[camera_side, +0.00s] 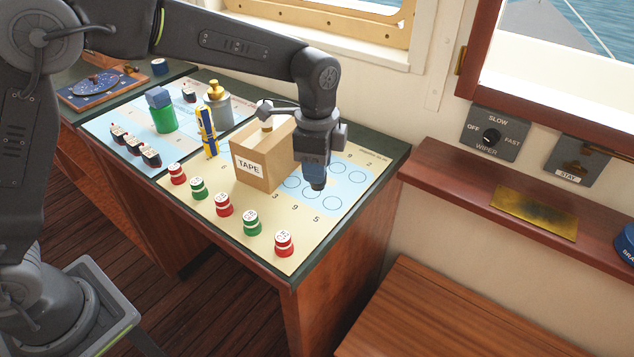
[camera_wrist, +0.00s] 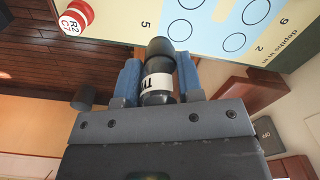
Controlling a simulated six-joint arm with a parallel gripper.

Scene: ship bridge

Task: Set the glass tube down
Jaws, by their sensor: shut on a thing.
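My gripper (camera_side: 315,168) is over the right part of the chart, just right of the cardboard box. It is shut on the tube, a dark cylinder with a white label band, of which only the first letters show. In the wrist view the tube (camera_wrist: 160,68) stands between the two blue fingers (camera_wrist: 158,62). In the side view the tube's dark lower end (camera_side: 318,186) shows below the fingers, close to the printed blue circles. I cannot tell whether it touches the chart (camera_side: 338,226).
A cardboard box (camera_side: 259,173) labelled TAPE stands left of my gripper. Several red and green buoy pieces (camera_side: 284,243) line the front edge. A green cylinder (camera_side: 163,115), a yellow-and-blue upright piece (camera_side: 208,132) and small ships (camera_side: 133,144) stand farther left. Several printed circles on the right are bare.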

